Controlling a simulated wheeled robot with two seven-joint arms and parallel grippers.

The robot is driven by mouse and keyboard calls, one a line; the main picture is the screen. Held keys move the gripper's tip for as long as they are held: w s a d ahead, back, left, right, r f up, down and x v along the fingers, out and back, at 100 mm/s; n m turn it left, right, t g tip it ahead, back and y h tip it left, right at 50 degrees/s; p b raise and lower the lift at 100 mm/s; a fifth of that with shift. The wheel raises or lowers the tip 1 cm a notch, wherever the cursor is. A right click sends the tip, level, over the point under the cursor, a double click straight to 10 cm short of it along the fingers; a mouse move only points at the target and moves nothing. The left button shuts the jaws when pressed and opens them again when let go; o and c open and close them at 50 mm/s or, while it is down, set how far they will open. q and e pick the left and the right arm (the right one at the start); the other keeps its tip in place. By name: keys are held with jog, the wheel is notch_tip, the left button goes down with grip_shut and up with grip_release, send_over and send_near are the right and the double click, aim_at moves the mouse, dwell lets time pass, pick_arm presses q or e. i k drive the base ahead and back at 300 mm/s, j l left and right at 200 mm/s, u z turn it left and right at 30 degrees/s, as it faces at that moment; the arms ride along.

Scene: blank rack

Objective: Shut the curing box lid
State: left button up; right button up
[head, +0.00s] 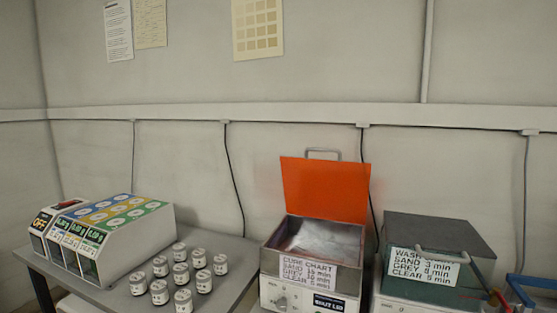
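The curing box (270,262) is a grey metal box on the table, with a cure chart label and a knob on its front. Its orange lid (326,192) stands open, raised at the back of the box, with a metal handle (323,151) at its top edge. Inside the box is a pale, shiny surface; I cannot tell what it is. Neither of my grippers shows in the head view.
A wash box (430,231) with a dark lid stands just right of the curing box. Several small white jars (180,273) stand left of it. A dispenser unit (125,224) with coloured top panels is at the far left. Blue and red handles (520,285) show at the right edge.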

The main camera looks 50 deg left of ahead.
aim_at(339, 190)
jog(key=u, duration=1.25)
jog(key=i+z, duration=0.2)
jog(key=z, duration=0.2)
jog(key=i+z, duration=0.15)
jog(key=z, duration=0.2)
